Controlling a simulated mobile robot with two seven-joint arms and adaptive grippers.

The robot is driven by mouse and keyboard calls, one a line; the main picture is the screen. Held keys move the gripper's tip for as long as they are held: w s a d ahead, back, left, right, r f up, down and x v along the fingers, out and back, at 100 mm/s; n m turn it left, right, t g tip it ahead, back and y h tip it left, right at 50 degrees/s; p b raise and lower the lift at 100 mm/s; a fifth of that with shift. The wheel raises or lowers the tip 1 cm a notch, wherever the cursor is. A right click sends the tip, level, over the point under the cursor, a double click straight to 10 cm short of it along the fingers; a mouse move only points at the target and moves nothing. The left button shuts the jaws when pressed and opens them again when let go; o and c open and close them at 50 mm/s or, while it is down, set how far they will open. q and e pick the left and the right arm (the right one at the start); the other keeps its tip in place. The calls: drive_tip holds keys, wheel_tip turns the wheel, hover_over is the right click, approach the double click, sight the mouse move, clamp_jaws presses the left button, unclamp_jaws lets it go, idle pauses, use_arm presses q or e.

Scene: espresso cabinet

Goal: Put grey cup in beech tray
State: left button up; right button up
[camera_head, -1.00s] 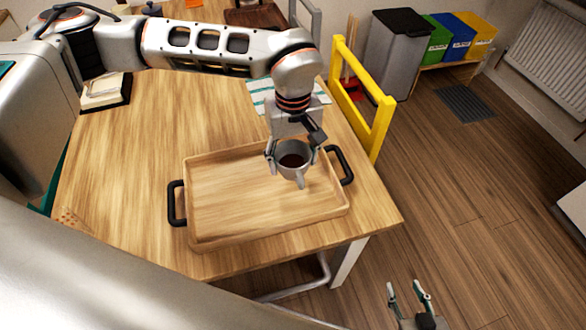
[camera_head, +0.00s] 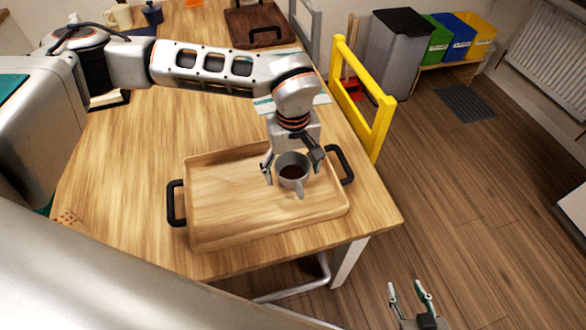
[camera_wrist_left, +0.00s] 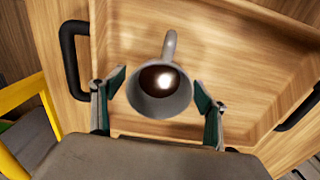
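The grey cup (camera_head: 293,172), with dark liquid inside, is upright within the right part of the beech tray (camera_head: 230,207) and appears to rest on its floor. Its handle points to the front in the head view. In the left wrist view the cup (camera_wrist_left: 160,110) is between the two fingers of my left gripper (camera_wrist_left: 160,88). My left gripper (camera_head: 292,167) is open around the cup, with small gaps at its sides. My right gripper (camera_head: 410,290) is open and empty, above the floor at the bottom of the head view.
The tray has black handles (camera_head: 176,204) at both ends and stands on the wooden table (camera_head: 140,150) near its front right corner. A yellow frame (camera_head: 365,110) stands by the right table edge. A dark brown tray (camera_head: 255,25) is at the back. The beech tray's left part is empty.

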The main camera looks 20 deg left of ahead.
use_arm(q)
wheel_tip(320, 180, up, 12)
drive_tip(key=shift+r+p, duration=0.2)
drive_tip(key=shift+p, duration=0.1)
idle(0.3)
idle(0.5)
